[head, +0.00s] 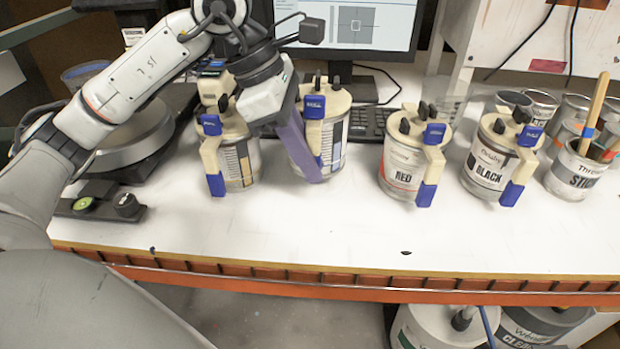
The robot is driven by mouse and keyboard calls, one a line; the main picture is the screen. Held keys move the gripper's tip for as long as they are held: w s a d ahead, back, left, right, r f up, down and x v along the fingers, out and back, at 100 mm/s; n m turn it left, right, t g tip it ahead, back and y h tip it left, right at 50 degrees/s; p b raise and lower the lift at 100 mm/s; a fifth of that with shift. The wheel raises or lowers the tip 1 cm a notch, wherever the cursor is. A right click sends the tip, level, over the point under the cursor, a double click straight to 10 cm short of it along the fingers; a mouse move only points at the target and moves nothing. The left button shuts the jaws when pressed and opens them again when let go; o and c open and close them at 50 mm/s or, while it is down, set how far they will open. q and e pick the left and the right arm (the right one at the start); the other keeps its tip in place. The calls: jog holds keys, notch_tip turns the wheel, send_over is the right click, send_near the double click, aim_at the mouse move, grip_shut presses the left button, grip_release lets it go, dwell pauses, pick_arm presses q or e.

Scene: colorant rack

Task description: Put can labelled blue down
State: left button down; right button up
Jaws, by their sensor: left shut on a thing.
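A white can (333,130) with a cream handle clamp and dark blue grips is in the middle of the head view, in front of the keyboard. My left gripper (305,155) reaches it from the upper left, and its purple finger slants down across the can's left front. The gripper is shut on this can. The finger hides part of the can, and its colour name cannot be read. The can is upright or nearly so; I cannot tell whether its base touches the white table (290,230). My right gripper is not in view.
A similar can (240,160) stands close on the left. The red can (402,165) and black can (487,160) stand to the right, beside a pot of stirring sticks (573,175). A monitor (357,25) and keyboard (370,122) are behind.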

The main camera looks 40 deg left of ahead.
aim_at(314, 107)
pick_arm(q)
jog(key=shift+f, duration=1.95)
jog(key=shift+f+b, duration=0.2)
jog(key=shift+b, duration=0.15)
jog(key=c, duration=1.7)
grip_release()
jog(key=shift+r+p, duration=0.25)
jog(key=shift+p, duration=0.05)
jog(key=v, duration=1.1)
jog(key=shift+s+a+r, duration=0.15)
jog(key=shift+s+r, duration=0.05)
jog(key=shift+r, duration=0.15)
jog(key=shift+s, duration=0.1)
